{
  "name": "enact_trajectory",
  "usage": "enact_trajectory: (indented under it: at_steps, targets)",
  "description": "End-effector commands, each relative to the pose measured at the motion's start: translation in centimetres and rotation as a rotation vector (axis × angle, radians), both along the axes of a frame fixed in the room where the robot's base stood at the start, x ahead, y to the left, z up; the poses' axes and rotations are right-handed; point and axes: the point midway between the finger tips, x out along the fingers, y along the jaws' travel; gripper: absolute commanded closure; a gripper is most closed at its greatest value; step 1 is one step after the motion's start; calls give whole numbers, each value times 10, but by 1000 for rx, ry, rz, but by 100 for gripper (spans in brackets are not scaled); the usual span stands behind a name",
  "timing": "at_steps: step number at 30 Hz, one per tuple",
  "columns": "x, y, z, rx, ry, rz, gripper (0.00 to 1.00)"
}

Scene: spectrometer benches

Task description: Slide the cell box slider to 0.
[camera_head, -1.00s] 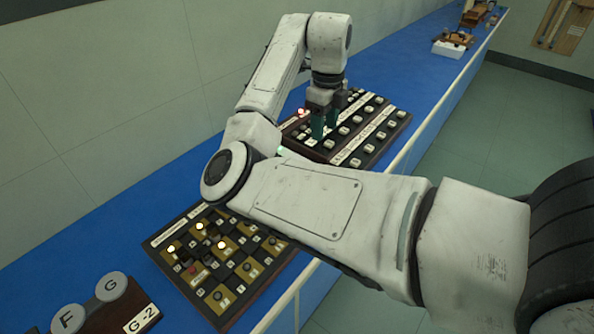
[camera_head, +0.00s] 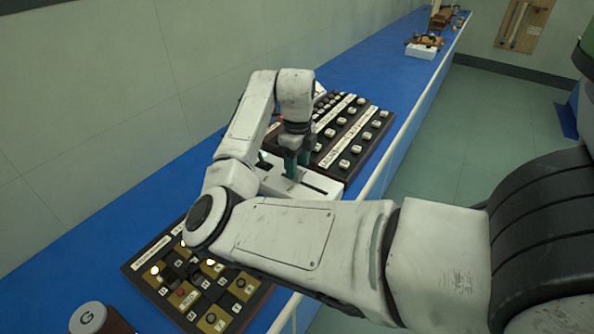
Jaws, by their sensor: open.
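A white box (camera_head: 325,195) with a dark slot in its top stands on the blue bench, partly behind my forearm; it looks like the cell box. My gripper (camera_head: 296,165) points down over this box with its teal fingers open. The fingertips are at or just above the box top, beside the slot; I cannot tell whether they touch anything. The slider knob and any 0 mark cannot be made out, being hidden by the fingers or too small.
Behind the box is a dark panel (camera_head: 352,137) with rows of pale buttons. In front lies a checkered panel (camera_head: 205,310) with lit lamps, partly under my arm. A grey round knob marked G (camera_head: 88,318) is at lower left.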

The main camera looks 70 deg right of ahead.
Motion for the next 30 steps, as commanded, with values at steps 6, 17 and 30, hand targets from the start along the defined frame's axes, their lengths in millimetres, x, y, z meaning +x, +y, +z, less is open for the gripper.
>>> enact_trajectory:
  at_steps: [6,17,30]
  targets:
    - [0,0,-26,0,1,2,47]
    - [0,0,-33,0,-2,1,47]
    - [0,0,-32,0,-1,1,85]
